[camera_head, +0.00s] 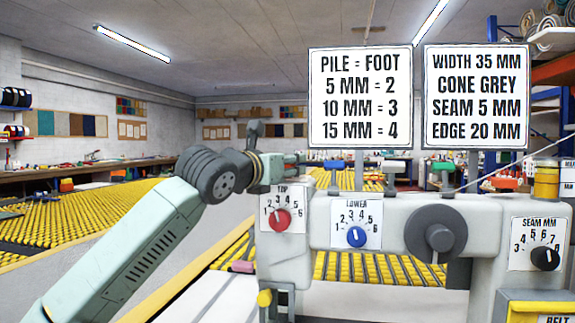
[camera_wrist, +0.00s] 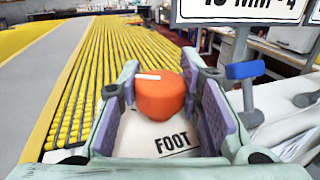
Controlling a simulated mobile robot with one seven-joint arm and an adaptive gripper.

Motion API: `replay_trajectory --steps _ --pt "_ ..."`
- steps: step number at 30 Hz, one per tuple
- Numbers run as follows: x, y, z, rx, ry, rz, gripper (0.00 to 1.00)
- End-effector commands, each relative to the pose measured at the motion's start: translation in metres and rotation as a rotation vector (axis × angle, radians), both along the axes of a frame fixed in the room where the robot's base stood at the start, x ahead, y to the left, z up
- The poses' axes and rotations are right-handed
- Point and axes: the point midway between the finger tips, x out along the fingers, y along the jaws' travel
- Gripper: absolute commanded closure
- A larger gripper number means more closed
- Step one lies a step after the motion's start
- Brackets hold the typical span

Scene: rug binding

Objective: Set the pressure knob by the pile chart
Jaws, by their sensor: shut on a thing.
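An orange-red round knob (camera_wrist: 160,97) with a white pointer line stands on the machine's pale top, beside the word FOOT, in the wrist view. The pointer line lies roughly crosswise in that picture; no scale numbers show around it. My gripper (camera_wrist: 161,108) has its purple pads on both sides of the knob and is shut on it. In the head view my gripper (camera_head: 292,160) is above the machine's left end, and the knob cannot be made out. The pile chart (camera_head: 360,97) reads PILE = FOOT, 5 MM = 2, 10 MM = 3, 15 MM = 4.
A second card (camera_head: 475,97) reads width 35, cone grey, seam 5, edge 20. The machine front carries a red TOP knob (camera_head: 281,220), a blue LOWER knob (camera_head: 356,237), a grey handwheel (camera_head: 436,233) and a black SEAM knob (camera_head: 545,258). A blue-topped post (camera_wrist: 245,70) stands close right of my gripper.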

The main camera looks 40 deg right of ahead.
Motion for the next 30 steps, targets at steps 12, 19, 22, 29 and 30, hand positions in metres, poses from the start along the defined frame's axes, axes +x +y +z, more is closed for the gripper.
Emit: replay_trajectory --steps 12,19,22,29,30 --pt "0.000 0.000 0.001 0.000 0.001 -0.003 0.96" --pt "0.001 0.000 0.004 -0.002 0.005 -0.055 0.96" --pt "0.001 0.000 0.007 -0.003 0.006 -0.107 0.96" --pt "0.001 0.000 0.010 -0.005 0.012 -0.290 0.96" --pt "0.001 0.000 0.010 -0.007 0.013 -0.328 0.96"
